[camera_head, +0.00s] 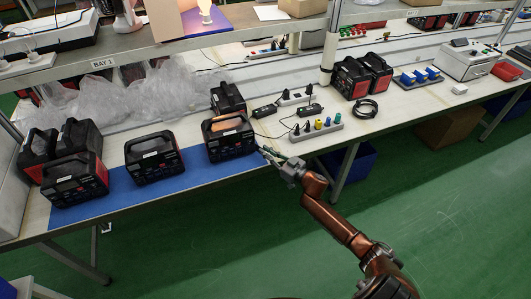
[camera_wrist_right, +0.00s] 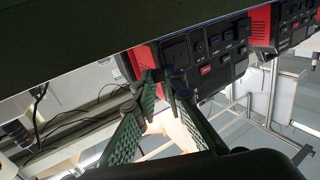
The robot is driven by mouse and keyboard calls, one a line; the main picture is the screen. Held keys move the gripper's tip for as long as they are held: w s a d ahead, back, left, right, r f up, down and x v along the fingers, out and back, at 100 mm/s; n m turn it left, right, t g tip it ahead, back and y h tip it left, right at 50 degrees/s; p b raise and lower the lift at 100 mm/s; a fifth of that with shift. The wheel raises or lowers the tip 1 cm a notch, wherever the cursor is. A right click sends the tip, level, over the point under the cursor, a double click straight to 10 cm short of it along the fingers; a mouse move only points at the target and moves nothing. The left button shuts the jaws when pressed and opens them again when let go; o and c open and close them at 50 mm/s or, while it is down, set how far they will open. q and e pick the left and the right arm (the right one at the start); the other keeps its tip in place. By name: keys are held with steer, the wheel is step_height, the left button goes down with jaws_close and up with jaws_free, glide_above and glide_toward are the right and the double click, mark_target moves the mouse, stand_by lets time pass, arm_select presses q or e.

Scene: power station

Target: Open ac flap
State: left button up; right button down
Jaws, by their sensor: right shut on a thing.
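A black and red power station (camera_head: 232,147) stands at the right end of the blue mat. My right gripper (camera_head: 266,153) reaches its front right side from the table's front edge. In the right wrist view, the power station's front panel (camera_wrist_right: 212,58) shows sockets and a red label. The green ribbed fingertips (camera_wrist_right: 163,80) are close together at the panel's edge, shut on what appears to be the AC flap. The flap is small and mostly hidden by the fingers, so I cannot tell its angle. My left gripper is not in view.
More power stations stand on the blue mat (camera_head: 199,178), including one to the left (camera_head: 153,155). A power strip (camera_head: 316,131) with plugs lies right of my gripper. Clear plastic wrap (camera_head: 150,95) lies behind. A shelf (camera_head: 150,52) overhangs the table's back.

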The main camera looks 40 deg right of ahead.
steer(key=n+y, duration=0.1)
steer(key=d+n+g+y+b, duration=0.1)
steer(key=shift+w+d+f+y, duration=0.1)
steer(key=shift+w+d+y, duration=0.1)
steer(key=shift+w+y, duration=0.15)
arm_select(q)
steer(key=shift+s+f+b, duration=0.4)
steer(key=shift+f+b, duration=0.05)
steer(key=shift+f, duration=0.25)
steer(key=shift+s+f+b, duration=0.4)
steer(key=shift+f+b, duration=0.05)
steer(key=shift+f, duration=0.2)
arm_select(e)
steer(key=shift+w+d+n+g+y, duration=0.15)
steer(key=shift+n+g+y, duration=0.35)
steer(key=shift+y, duration=0.55)
steer(key=c, duration=2)
jaws_free()
steer(key=shift+c, duration=0.2)
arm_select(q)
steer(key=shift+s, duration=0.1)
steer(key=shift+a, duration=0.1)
arm_select(e)
steer(key=v, duration=1.2)
